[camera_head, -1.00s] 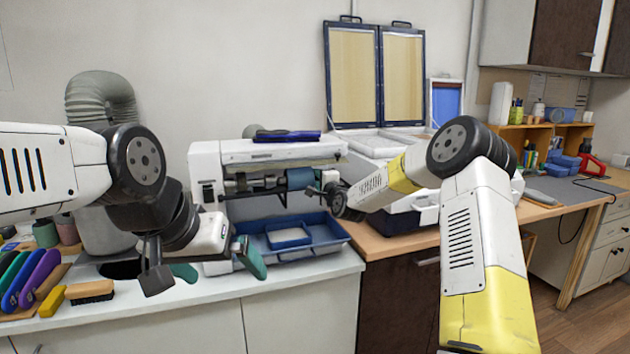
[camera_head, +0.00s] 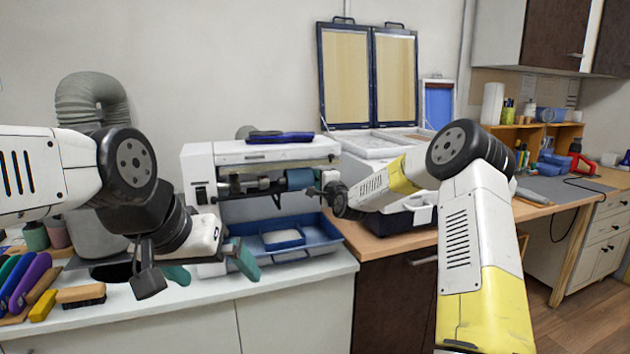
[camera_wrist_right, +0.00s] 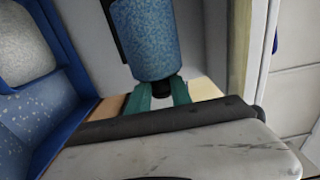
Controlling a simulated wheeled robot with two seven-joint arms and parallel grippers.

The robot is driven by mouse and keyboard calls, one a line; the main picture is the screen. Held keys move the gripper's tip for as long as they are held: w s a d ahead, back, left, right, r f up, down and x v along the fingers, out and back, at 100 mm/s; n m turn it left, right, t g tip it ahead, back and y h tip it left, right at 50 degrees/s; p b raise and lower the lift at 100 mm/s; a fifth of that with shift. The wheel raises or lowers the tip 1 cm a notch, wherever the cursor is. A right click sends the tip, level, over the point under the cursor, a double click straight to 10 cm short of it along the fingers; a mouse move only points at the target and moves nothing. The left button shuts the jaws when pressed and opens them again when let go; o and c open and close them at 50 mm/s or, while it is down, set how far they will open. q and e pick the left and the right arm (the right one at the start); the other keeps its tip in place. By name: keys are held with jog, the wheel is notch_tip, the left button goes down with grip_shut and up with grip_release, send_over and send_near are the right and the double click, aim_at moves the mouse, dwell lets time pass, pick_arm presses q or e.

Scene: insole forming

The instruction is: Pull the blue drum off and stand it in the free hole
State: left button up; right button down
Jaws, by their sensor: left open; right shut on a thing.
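The blue drum (camera_head: 300,179) is at the right end of the machine's horizontal shaft in the head view. In the right wrist view the speckled blue drum (camera_wrist_right: 147,38) is at the top centre. My right gripper (camera_head: 325,184) is shut on the drum's dark end piece, with green fingertips (camera_wrist_right: 158,95) on either side of it. Whether the drum is still on the shaft is hard to tell. My left gripper (camera_head: 210,266) is open and empty above the left counter. A dark opening (camera_head: 110,271), possibly the free hole, is partly hidden behind my left gripper.
The white machine (camera_head: 258,155) stands behind a blue tray (camera_head: 325,233). Green and pink drums (camera_head: 46,235) stand at the far left. A brush (camera_head: 80,294) and several colored tools lie at the counter's front left. A grey ribbed hose (camera_head: 92,97) rises behind.

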jog(key=v, duration=1.5)
dwell(0.7)
